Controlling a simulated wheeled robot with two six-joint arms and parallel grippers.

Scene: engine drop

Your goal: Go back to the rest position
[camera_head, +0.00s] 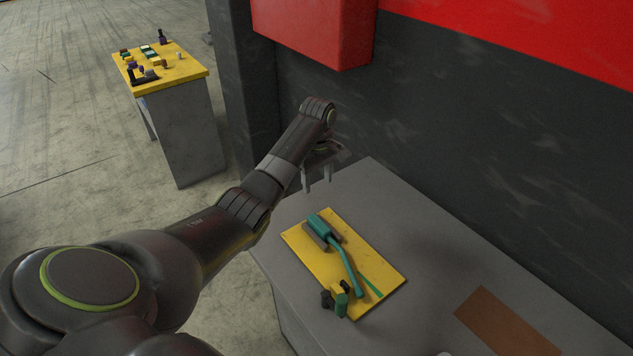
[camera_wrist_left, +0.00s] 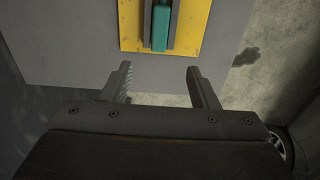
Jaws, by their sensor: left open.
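My left gripper (camera_head: 318,180) hangs above the far end of the grey table, beyond the yellow board, with its two fingers apart and nothing between them. In the left wrist view the open fingers of the left gripper (camera_wrist_left: 162,88) also show empty. The yellow board (camera_head: 298,240) lies on the table, and it shows at the top of the left wrist view (camera_wrist_left: 192,42). A green part with a long thin tail (camera_head: 325,228) rests on the board in a grey holder. My right gripper is not in view.
The grey table (camera_head: 420,235) stands against a dark wall. A brown mat (camera_head: 500,322) lies at its right. Small green and dark pieces (camera_head: 341,304) sit at the board's near corner. A red box (camera_head: 315,32) hangs on the wall. A second yellow-topped table (camera_head: 185,70) carries several small items.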

